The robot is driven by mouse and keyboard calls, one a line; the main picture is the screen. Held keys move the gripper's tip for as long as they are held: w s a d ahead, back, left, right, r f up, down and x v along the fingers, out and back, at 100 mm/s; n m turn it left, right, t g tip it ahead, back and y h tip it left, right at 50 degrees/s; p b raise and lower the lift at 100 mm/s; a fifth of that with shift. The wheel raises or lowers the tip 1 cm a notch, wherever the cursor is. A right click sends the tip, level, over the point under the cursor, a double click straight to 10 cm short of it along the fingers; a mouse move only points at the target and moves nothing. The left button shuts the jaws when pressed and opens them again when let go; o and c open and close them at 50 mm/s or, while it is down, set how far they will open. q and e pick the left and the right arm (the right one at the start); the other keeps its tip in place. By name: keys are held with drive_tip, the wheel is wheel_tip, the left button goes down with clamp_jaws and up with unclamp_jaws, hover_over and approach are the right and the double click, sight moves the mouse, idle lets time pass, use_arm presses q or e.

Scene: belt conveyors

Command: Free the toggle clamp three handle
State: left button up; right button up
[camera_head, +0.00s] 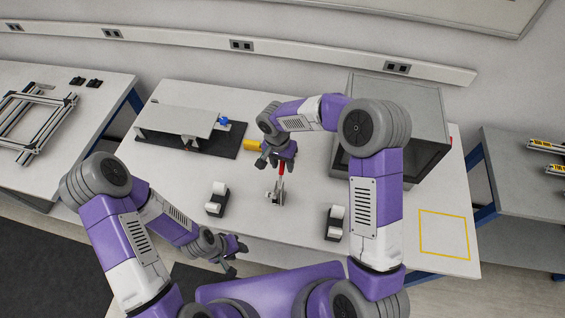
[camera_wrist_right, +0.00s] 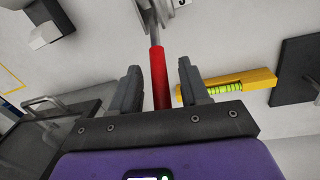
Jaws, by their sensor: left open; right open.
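The toggle clamp (camera_head: 276,196) stands on the white table and its red handle (camera_head: 283,169) points up and away from me. In the right wrist view the red handle (camera_wrist_right: 159,76) lies between the two fingers of my right gripper (camera_wrist_right: 162,90), with a gap on each side. The metal clamp body (camera_wrist_right: 160,14) shows at the top edge of that view. My right gripper also shows in the head view (camera_head: 273,158), open over the handle. My left gripper (camera_head: 233,262) is open and empty near the table's front edge.
A yellow spirit level (camera_head: 252,145) lies close beside my right gripper. Black holders with white blocks (camera_head: 216,199) (camera_head: 335,222) stand either side of the clamp. A grey box (camera_head: 425,107) stands behind my right arm. A metal-plate fixture (camera_head: 180,121) is at back left.

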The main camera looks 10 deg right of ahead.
drive_tip(key=shift+f, duration=0.3)
drive_tip(key=shift+s, duration=0.1)
clamp_jaws()
